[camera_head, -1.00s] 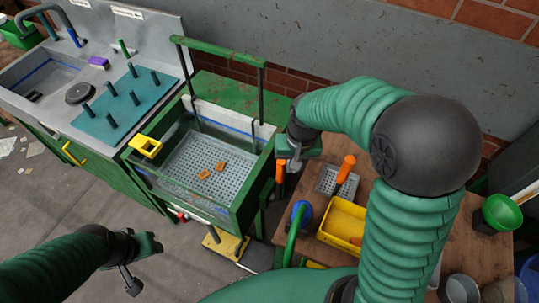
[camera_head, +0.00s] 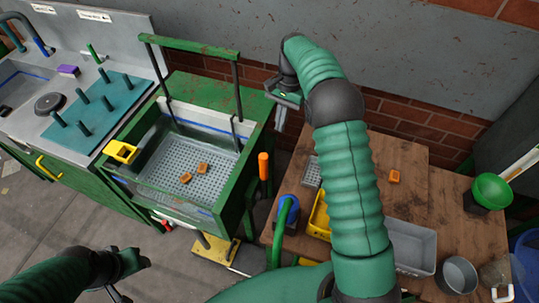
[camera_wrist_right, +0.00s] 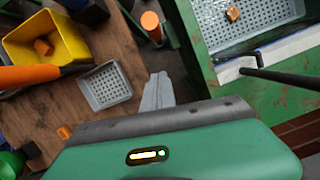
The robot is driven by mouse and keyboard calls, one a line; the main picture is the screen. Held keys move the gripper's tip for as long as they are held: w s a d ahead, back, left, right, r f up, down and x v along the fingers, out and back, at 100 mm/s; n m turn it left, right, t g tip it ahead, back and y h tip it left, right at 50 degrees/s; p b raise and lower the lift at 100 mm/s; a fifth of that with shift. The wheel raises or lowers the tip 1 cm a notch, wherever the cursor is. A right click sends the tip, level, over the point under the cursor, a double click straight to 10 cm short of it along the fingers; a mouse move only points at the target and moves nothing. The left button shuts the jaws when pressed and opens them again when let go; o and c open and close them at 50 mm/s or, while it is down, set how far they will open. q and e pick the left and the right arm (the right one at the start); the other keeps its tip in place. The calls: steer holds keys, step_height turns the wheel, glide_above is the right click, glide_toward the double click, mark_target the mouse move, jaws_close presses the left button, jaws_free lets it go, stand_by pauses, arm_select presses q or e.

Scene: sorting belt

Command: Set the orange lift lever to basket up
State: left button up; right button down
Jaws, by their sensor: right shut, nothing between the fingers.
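The orange lift lever (camera_head: 263,166) stands upright at the right side of the green-framed tank (camera_head: 240,190). Its round orange end shows at the top of the right wrist view (camera_wrist_right: 151,22). A perforated grey basket (camera_head: 200,160) sits inside the tank, with two orange pieces (camera_head: 194,172) on it. My right gripper (camera_head: 287,98) is beyond the lever, near the tank's back right corner, and apart from the lever. Its fingers (camera_wrist_right: 159,92) are together and empty. My left gripper (camera_head: 132,264) hangs at the lower left, away from the tank; its jaws are unclear.
A wooden table (camera_head: 425,205) at the right holds a yellow bin (camera_head: 318,218), a grey bin (camera_head: 412,245) and a green bowl (camera_head: 491,190). A tall green frame (camera_head: 190,45) rises over the tank. An orange-handled tool (camera_wrist_right: 25,76) crosses the yellow bin in the wrist view.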

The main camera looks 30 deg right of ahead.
steer(key=s+a+f+p, duration=0.1)
steer(key=s+a+f, duration=0.2)
steer(key=f, duration=0.6)
steer(key=a, duration=0.2)
steer(key=shift+s+a+f+p, duration=0.15)
steer(key=shift+a+f+p, duration=0.2)
steer(key=shift+f, duration=0.1)
